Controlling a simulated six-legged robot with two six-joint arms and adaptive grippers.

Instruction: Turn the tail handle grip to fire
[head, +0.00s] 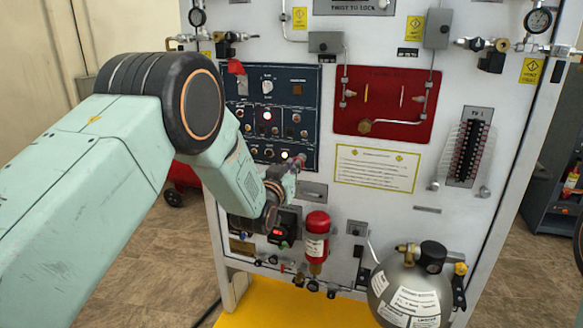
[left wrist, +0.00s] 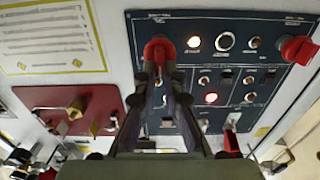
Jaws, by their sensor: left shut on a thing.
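A red handle grip (left wrist: 158,49) sits on the dark blue control panel (head: 291,83), near its lower right corner in the head view. My left gripper (left wrist: 160,72) is shut on this grip in the left wrist view, with one finger on each side. In the head view my left gripper (head: 296,165) reaches the panel's lower right corner, and its wrist hides part of the panel. I cannot read the labels around the grip. A second red knob (left wrist: 298,48) shows at the right of the left wrist view. My right gripper is in neither view.
A red recessed panel (head: 390,86) with pipework is right of the control panel. Below are a red cylinder (head: 316,244) and a grey metal tank (head: 410,288). Lit indicators (head: 266,115) and a red-covered switch (left wrist: 232,142) are also on the control panel.

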